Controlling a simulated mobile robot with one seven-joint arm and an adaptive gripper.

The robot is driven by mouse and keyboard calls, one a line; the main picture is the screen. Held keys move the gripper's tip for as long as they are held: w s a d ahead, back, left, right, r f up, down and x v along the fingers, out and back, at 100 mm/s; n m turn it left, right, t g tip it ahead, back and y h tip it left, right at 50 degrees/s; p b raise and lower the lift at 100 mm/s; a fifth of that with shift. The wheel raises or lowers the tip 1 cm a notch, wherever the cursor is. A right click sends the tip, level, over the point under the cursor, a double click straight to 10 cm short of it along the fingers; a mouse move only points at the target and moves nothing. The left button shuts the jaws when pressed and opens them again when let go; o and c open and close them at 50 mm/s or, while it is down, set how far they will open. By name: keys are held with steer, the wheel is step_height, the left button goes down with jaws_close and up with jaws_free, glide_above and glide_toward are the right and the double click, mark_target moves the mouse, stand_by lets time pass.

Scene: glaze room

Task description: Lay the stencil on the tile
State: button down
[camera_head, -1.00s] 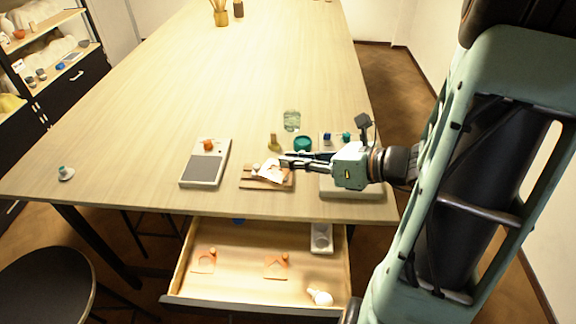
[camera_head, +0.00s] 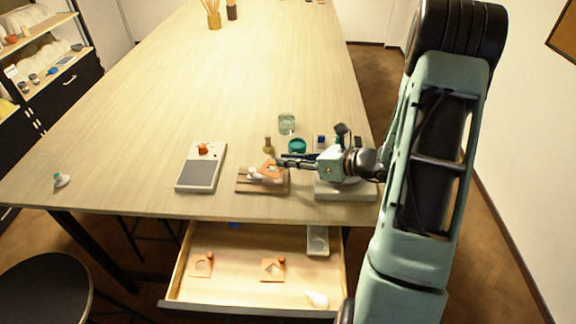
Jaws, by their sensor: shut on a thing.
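My gripper (camera_head: 282,161) is shut on a small orange stencil (camera_head: 269,168), which looks tilted at the fingertips. The stencil is over the right part of a brown board (camera_head: 245,187) near the table's front edge. I cannot tell whether it touches what lies below. A whitish piece (camera_head: 254,173) shows on the board beside the stencil; the tile itself is hard to make out, partly hidden by the stencil and gripper.
A grey-topped device (camera_head: 198,176) with an orange knob stands left of the board. A glass (camera_head: 286,124), a small bottle (camera_head: 268,146) and a teal bowl (camera_head: 297,146) stand behind. An open drawer (camera_head: 240,303) below holds two orange knobbed pieces (camera_head: 202,264) (camera_head: 272,269).

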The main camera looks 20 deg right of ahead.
steer(key=shift+f, duration=1.1)
steer(key=c, duration=2)
jaws_free()
steer(key=shift+f, duration=0.1)
steer(key=shift+o, duration=0.2)
steer(key=shift+r, duration=0.2)
steer(key=shift+s+d, duration=0.2)
steer(key=shift+d, duration=0.15)
steer(key=b+v, duration=0.1)
steer(key=v, duration=1)
steer(key=shift+s+r, duration=0.1)
steer(key=shift+s, duration=0.1)
steer(key=shift+w, duration=0.1)
